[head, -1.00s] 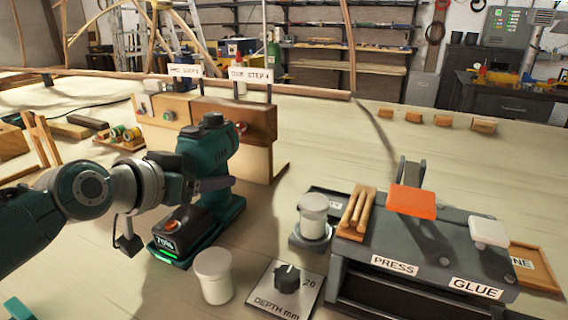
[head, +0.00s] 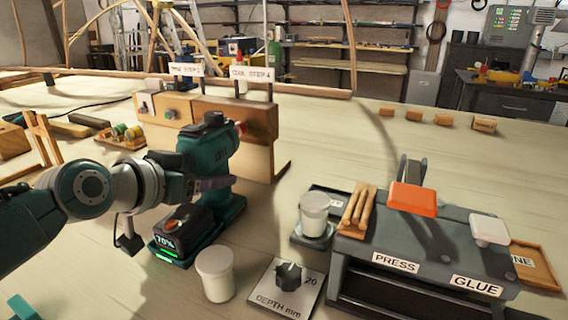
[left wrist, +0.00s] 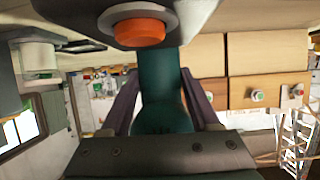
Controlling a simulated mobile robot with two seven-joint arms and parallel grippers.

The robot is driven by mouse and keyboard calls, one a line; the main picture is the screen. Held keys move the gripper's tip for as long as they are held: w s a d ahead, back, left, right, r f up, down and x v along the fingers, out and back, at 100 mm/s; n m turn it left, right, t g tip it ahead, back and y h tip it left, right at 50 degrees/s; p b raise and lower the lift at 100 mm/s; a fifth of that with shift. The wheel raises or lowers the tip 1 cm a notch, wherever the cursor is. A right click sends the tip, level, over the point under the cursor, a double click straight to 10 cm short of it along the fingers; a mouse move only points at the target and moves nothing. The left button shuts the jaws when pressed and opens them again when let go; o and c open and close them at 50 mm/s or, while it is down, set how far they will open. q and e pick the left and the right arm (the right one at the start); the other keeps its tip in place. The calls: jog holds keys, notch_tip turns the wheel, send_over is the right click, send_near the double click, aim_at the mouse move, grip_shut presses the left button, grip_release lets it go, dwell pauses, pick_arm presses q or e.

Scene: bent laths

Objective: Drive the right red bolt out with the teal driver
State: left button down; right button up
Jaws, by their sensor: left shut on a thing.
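The teal driver (head: 212,150) stands upright on its black battery base (head: 180,228), which shows a 70% display. My left gripper (head: 222,183) is shut around the driver's handle; in the left wrist view its two fingers (left wrist: 160,100) lie on either side of the teal handle. The driver's head is close to the right wooden block (head: 258,118). A red bolt (head: 241,128) shows at this block's front, just right of the driver's head. The driver's head partly covers this spot, so I cannot tell whether the tip touches the bolt. My right gripper is not in view.
Left of it stands another block with a greenish bolt (head: 170,114). A white jar (head: 215,274) and a depth dial plate (head: 288,285) are in front. The press and glue station (head: 430,245) stands at right. The bench behind it is mostly clear.

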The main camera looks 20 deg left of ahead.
aim_at(188, 157)
pick_arm(q)
jog(key=shift+s+f, duration=0.1)
jog(key=shift+s+r+p, duration=0.2)
jog(key=shift+s+p, duration=0.05)
jog(key=shift+p, duration=0.3)
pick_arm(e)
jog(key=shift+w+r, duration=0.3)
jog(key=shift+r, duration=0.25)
pick_arm(q)
jog(key=shift+s+a+r+p, duration=0.15)
jog(key=shift+s+p, duration=0.35)
jog(key=shift+s, duration=0.5)
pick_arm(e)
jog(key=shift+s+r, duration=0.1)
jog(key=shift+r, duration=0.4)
pick_arm(q)
jog(key=shift+r, duration=0.15)
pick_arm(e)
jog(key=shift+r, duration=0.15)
pick_arm(q)
jog(key=shift+r+p, duration=1.95)
jog(key=shift+p, duration=0.1)
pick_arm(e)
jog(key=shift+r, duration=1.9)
